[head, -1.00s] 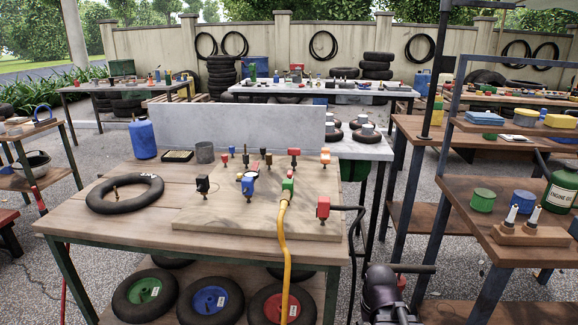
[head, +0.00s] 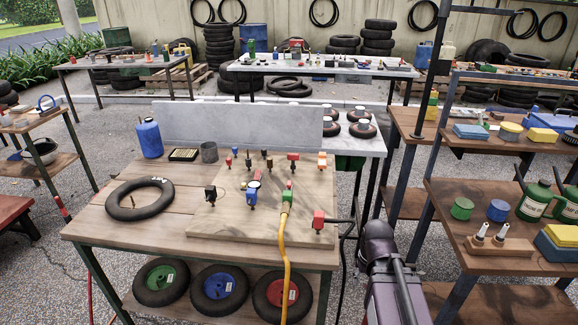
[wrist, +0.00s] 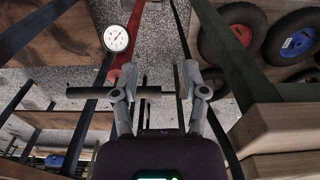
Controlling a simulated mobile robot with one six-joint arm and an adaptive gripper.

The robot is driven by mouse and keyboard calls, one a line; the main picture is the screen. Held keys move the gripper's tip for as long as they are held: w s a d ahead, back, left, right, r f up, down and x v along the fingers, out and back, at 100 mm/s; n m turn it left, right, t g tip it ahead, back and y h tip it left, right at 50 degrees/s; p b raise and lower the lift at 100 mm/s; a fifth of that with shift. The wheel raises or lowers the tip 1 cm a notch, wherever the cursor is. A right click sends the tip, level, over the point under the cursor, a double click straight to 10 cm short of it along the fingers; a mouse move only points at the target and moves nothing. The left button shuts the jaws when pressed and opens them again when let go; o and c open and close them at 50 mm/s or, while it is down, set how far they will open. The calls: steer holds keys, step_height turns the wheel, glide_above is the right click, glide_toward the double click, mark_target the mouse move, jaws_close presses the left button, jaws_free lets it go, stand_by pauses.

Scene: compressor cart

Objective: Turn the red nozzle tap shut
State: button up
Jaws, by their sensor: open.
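Several small valves and fittings stand on a wooden board (head: 225,222) on the workbench. A red block fitting (head: 318,220) with a black hose sits at its front right corner. A green fitting (head: 287,197) with a small red top stands left of it, on a yellow hose (head: 285,255). Another red-topped fitting (head: 293,157) stands farther back. I cannot tell for sure which red part is the nozzle tap. My gripper (wrist: 162,72) is open and empty in the wrist view, with its fingers apart above the ground beside the bench. My arm (head: 388,265) is right of the bench.
A black tube (head: 140,198) lies on the bench left, near a blue canister (head: 149,139). Wheels (head: 219,290) stand on the lower shelf. A shelf unit (head: 505,225) with cans stands to the right. The wrist view shows a white dial (wrist: 116,38) and a dark bar (wrist: 113,92).

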step_height(320, 180, up, 18)
steer(key=w+p, duration=0.2)
steer(key=p, duration=1.4)
step_height(320, 180, up, 12)
steer(key=n+p, duration=1.2)
steer(key=n, duration=0.6)
glide_above(289, 183)
steer(key=shift+w+f, duration=0.15)
steer(key=shift+f, duration=0.25)
step_height(289, 183, down, 13)
steer(key=b, duration=1.3)
steer(key=shift+f+b, duration=0.15)
steer(key=shift+b, duration=0.2)
